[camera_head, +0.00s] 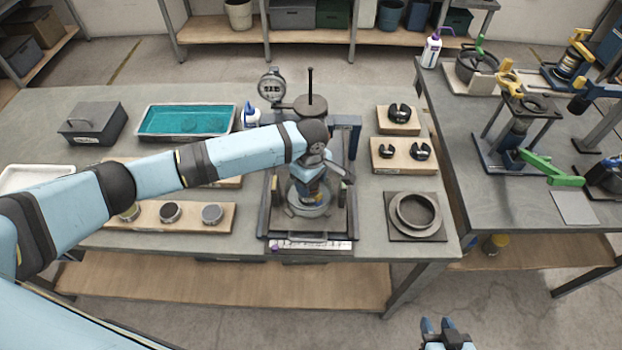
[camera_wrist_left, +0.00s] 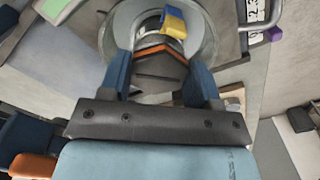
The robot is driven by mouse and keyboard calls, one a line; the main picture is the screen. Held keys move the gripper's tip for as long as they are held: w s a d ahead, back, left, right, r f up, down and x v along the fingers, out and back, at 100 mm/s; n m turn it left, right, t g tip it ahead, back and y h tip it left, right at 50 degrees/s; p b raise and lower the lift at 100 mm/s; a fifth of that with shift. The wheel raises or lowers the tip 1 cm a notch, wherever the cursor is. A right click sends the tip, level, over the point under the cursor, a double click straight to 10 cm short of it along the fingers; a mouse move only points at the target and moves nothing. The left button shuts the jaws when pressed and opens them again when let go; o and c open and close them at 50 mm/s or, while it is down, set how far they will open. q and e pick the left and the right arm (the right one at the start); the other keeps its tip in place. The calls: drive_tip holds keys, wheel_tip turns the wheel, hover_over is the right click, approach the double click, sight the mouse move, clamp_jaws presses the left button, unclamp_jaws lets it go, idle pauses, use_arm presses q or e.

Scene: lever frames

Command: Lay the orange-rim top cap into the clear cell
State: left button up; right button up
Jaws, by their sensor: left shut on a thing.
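My left gripper (camera_head: 312,196) is over the round grey-rimmed cell (camera_head: 292,209) in the middle stand. In the left wrist view, its two blue fingers (camera_wrist_left: 160,72) are shut on the top cap (camera_wrist_left: 160,48), a dark piece with an orange rim edge between them. The cell's pale ring (camera_wrist_left: 207,40) surrounds the cap in that view. Whether the cap touches the cell cannot be told. A yellow and blue block (camera_wrist_left: 173,22) shows just beyond the cap. My right gripper (camera_head: 438,325) is low at the bottom edge, its blue fingertips apart and empty.
The stand has a tall rod (camera_head: 310,88) and a dial gauge (camera_head: 271,86). A teal tray (camera_head: 142,132) and a board with several round pieces (camera_head: 228,220) lie left. Boards with black clamps (camera_head: 408,165) and a grey ring (camera_head: 415,237) lie right.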

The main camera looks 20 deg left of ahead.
use_arm(q)
drive_tip(key=o, duration=1.2)
drive_tip(key=shift+r, duration=0.25)
wheel_tip(320, 180, up, 13)
drive_tip(key=shift+r+b, duration=0.15)
drive_tip(key=shift+b, duration=0.55)
